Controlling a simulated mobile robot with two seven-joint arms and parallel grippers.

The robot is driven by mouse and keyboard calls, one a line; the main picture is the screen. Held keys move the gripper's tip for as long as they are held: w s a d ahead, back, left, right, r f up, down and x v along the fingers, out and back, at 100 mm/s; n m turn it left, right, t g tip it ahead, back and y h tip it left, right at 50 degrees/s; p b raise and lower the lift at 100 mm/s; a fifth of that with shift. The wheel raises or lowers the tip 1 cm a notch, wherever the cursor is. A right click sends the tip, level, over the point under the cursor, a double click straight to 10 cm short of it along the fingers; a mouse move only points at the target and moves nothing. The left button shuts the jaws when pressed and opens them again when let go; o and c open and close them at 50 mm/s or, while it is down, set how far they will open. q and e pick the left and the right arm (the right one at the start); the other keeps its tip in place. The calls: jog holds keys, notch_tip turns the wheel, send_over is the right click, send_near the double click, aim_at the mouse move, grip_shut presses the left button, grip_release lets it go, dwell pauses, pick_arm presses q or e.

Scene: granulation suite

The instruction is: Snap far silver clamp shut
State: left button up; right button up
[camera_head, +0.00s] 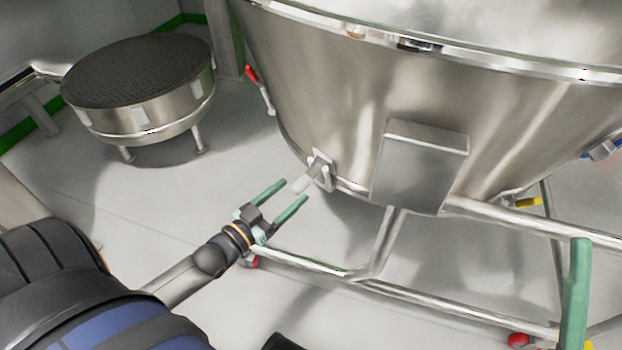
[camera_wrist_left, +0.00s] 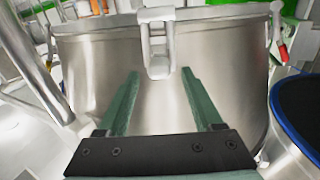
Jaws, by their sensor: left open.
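A silver clamp (camera_head: 320,168) sits low on the wall of the big steel bowl (camera_head: 330,100), with its pale lever (camera_head: 303,183) sticking out toward my left gripper. My left gripper (camera_head: 288,192) is open and empty, its two green fingers pointing at the lever. The fingertips are close to the lever, but I cannot tell whether they touch. In the left wrist view, the clamp (camera_wrist_left: 157,42) stands ahead of the gap between the open fingers (camera_wrist_left: 160,85). One green finger of my right gripper (camera_head: 576,290) shows at the right edge; the rest is out of view.
A steel box (camera_head: 420,165) is fixed to the bowl right of the clamp. A tubular frame (camera_head: 390,245) runs below it. A red-handled valve (camera_head: 260,88) is on the bowl's left side. A round mesh-topped vessel (camera_head: 145,85) stands at the back left, with clear floor between.

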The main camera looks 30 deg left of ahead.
aim_at(308, 178)
pick_arm(q)
jog(key=w, duration=0.2)
jog(key=w+d+b, duration=0.1)
jog(key=w, duration=0.2)
jog(key=w+b, duration=0.1)
jog(key=w, duration=0.1)
jog(key=shift+w+d, duration=0.15)
jog(key=shift+w, duration=0.15)
grip_shut()
dwell(1.1)
